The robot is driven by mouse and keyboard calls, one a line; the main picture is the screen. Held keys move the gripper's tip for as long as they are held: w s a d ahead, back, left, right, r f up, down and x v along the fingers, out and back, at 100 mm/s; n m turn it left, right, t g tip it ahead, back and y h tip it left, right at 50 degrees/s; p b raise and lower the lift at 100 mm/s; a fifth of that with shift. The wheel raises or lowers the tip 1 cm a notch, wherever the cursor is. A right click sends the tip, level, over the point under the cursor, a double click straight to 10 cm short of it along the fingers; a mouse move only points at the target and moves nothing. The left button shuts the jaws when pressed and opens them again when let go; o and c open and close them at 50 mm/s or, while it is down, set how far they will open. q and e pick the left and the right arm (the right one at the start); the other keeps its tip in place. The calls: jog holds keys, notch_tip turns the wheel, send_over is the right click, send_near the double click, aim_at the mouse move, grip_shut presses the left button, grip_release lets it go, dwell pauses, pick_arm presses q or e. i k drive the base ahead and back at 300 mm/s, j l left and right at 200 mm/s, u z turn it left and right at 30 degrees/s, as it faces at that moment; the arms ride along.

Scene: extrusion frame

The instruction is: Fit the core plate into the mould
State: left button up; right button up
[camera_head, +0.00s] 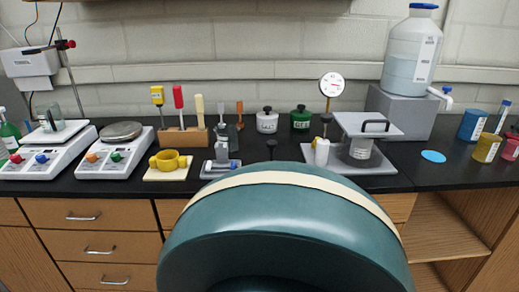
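Neither of my grippers is in view. No part is clearly recognisable as the core plate or the mould. A flat grey plate with a black handle (367,124) sits raised above a grey base (378,180) at the right of centre, with a labelled grey cylinder (360,148) below it. A yellow ring-shaped part (170,160) lies on a cream pad (166,175) left of centre. A small grey metal fixture (221,155) stands just right of it. I cannot tell whether any of these is the core plate or mould.
Two white scales with knobs (117,165) stand left. A tool block (184,137), grey and green pots (300,117), a dial gauge (332,85) and a big bottle (412,55) line the back. Several coloured cups stand right. A large teal rounded shape hides the lower middle.

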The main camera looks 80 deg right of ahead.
aim_at(168, 161)
jog(key=z, duration=2.7)
